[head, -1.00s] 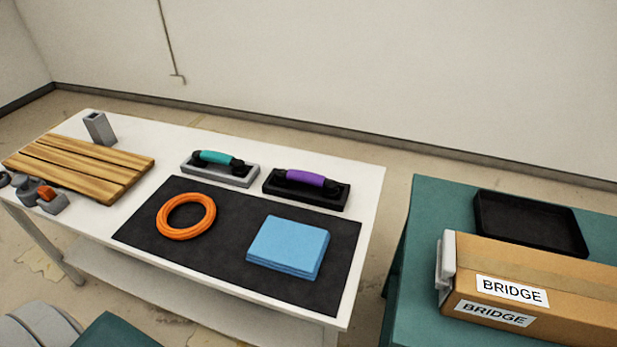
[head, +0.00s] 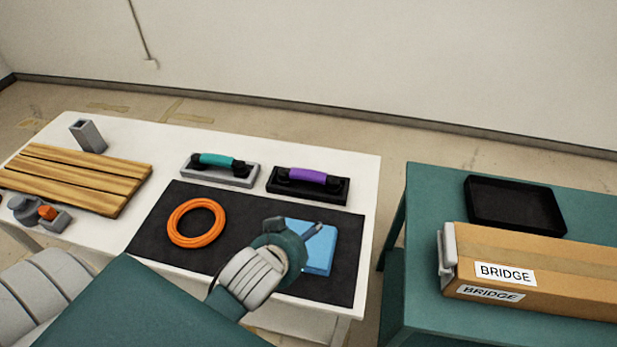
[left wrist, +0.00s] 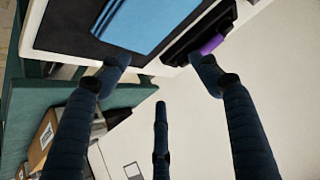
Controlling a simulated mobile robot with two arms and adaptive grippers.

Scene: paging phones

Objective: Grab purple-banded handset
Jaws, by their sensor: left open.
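The purple-banded handset (head: 307,175) lies across its black cradle (head: 337,193) at the back right of the white table. In the left wrist view, part of the purple band (left wrist: 211,44) shows beside a fingertip. A teal-banded handset (head: 216,159) lies on a grey cradle to the left. My right gripper is not in view.
An orange ring (head: 173,228) lies on the dark mat (head: 152,236). Wooden slats (head: 75,180), a grey block (head: 88,136) and a tape dispenser (head: 38,214) are at left. On the teal table (head: 425,190) are a black tray (head: 480,217) and a BRIDGE box (head: 560,268).

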